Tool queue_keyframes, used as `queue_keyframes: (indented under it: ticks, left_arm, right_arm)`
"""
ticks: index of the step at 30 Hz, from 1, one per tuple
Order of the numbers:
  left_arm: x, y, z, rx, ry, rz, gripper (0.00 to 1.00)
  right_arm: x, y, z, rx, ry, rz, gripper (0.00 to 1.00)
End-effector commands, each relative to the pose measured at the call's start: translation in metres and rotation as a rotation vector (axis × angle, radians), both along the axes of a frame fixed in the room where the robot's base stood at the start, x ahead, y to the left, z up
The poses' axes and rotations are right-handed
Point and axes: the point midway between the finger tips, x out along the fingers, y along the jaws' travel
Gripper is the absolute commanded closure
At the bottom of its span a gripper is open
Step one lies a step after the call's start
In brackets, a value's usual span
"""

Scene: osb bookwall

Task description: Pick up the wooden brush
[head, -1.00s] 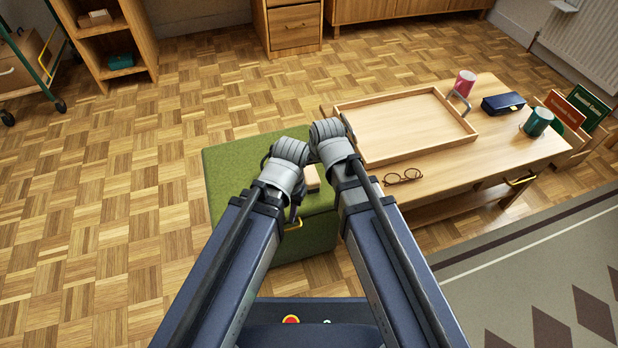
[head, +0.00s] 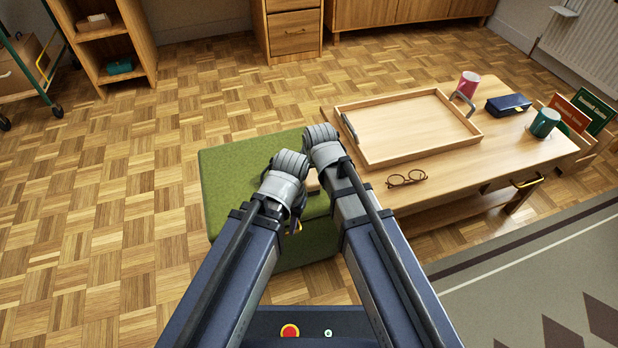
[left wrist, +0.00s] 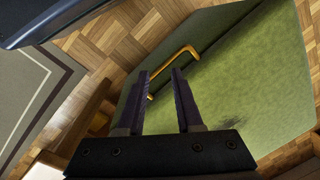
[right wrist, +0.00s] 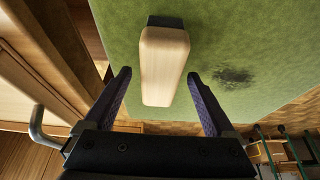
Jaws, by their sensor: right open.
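The wooden brush (right wrist: 163,62) shows in the right wrist view as a pale, rounded wooden block with a dark end, over the green top of an ottoman. My right gripper (right wrist: 158,75) is open, with one finger on each side of the brush in the picture. Gaps show on both sides; I cannot tell the height between them. In the head view my arms mostly hide the brush. My left gripper (left wrist: 160,73) is open and empty, above the green ottoman (head: 240,170) near its yellow handle (left wrist: 175,65).
A dark stain (right wrist: 233,75) marks the ottoman. Parquet floor at left is clear.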

Motion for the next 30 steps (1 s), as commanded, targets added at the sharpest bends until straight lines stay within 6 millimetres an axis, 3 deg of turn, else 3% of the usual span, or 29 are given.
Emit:
queue_keyframes:
  ticks: [22, 30]
  left_arm:
    - [0.0, 0.0, -0.0049, 0.0, 0.0, 0.0, 0.65]
    - [0.0, 0.0, -0.0049, 0.0, 0.0, 0.0, 0.65]
  right_arm:
    - [-0.0001, 0.0, -0.0049, 0.0, 0.0, 0.0, 0.1]
    - [-0.0001, 0.0, -0.0049, 0.0, 0.0, 0.0, 0.38]
